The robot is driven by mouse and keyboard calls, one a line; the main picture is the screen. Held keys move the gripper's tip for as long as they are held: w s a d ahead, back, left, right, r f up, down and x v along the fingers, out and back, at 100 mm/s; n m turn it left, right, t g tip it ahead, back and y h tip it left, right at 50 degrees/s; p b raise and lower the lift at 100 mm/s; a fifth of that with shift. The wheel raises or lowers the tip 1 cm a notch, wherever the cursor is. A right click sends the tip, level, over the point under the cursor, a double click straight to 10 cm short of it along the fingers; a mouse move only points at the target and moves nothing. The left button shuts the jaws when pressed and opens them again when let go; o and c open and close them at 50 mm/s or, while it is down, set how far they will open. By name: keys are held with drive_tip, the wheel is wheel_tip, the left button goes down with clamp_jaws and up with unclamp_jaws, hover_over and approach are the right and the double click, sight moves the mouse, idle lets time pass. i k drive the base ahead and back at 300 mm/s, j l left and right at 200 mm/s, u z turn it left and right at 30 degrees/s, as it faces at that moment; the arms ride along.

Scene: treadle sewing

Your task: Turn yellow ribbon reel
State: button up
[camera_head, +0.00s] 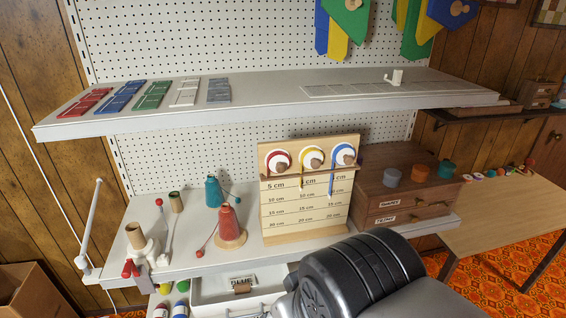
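The yellow ribbon reel (306,157) is the middle one of three on an upright wooden board (310,222). It has a white face, a yellow rim and a wooden knob at its centre. A short yellow ribbon hangs from its left side, near the 5 cm mark. The red reel (273,161) is at its left and the blue reel (340,155) at its right. A longer blue ribbon hangs from the blue reel. My arm crosses the lower right, in front of the shelf. My gripper is not visible, so its opening cannot be seen.
The board stands on the lower white shelf (165,258). Red and teal cones (230,226) are at its left, a wooden drawer box (400,195) at its right. The upper shelf (270,98) overhangs behind and above it. The space before the reels looks clear.

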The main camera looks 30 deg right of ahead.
sight(312, 157)
drive_tip(key=k+l, duration=0.1)
drive_tip(key=l, duration=0.35)
drive_tip(key=l+u, duration=0.1)
drive_tip(key=l, duration=0.35)
drive_tip(key=k+l, duration=0.15)
drive_tip(key=l, duration=0.3)
